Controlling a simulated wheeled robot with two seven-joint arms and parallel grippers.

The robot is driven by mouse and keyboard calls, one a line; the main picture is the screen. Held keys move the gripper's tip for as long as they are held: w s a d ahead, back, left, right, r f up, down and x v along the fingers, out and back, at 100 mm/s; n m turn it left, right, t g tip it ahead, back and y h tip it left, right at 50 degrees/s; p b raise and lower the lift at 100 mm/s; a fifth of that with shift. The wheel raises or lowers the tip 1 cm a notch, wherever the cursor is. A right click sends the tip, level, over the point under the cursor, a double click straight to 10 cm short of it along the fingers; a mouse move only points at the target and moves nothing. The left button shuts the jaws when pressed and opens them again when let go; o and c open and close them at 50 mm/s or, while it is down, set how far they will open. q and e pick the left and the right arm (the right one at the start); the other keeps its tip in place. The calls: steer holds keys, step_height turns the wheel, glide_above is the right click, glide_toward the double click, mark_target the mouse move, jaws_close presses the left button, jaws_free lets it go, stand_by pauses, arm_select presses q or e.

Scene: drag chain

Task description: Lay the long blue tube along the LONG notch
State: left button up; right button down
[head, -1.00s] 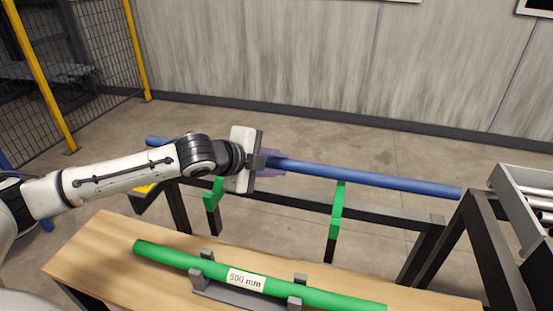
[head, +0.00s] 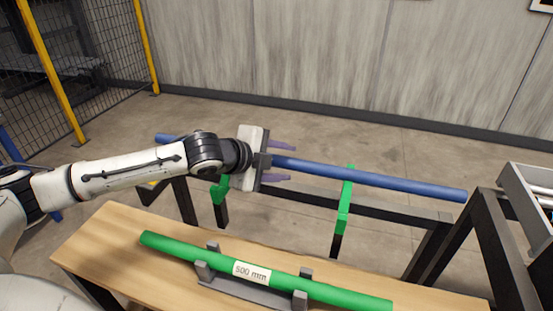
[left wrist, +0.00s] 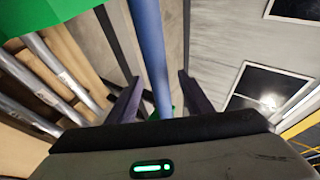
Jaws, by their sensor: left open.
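The long blue tube (head: 400,183) lies roughly level across the head view, above the dark frame. At the right green bracket (head: 345,205) it crosses the bracket's upper end, whose tip shows above the tube. The left green bracket (head: 220,190) is partly hidden by my arm, so I cannot tell whether the tube touches it. My left gripper (head: 287,162) is open, with one purple finger on each side of the tube and gaps between. The left wrist view shows the tube (left wrist: 151,50) between the spread fingers (left wrist: 160,98). My right gripper is not in view.
A green tube labelled 500 mm (head: 345,293) lies in a grey cradle (head: 235,290) on the wooden table (head: 100,245). A grey tray (head: 525,205) stands at the right on dark legs. A yellow-posted mesh fence (head: 95,50) is at the back left.

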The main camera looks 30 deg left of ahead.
arm_select(q)
steer(key=v, duration=1)
steer(key=shift+r, duration=0.15)
stand_by(0.4)
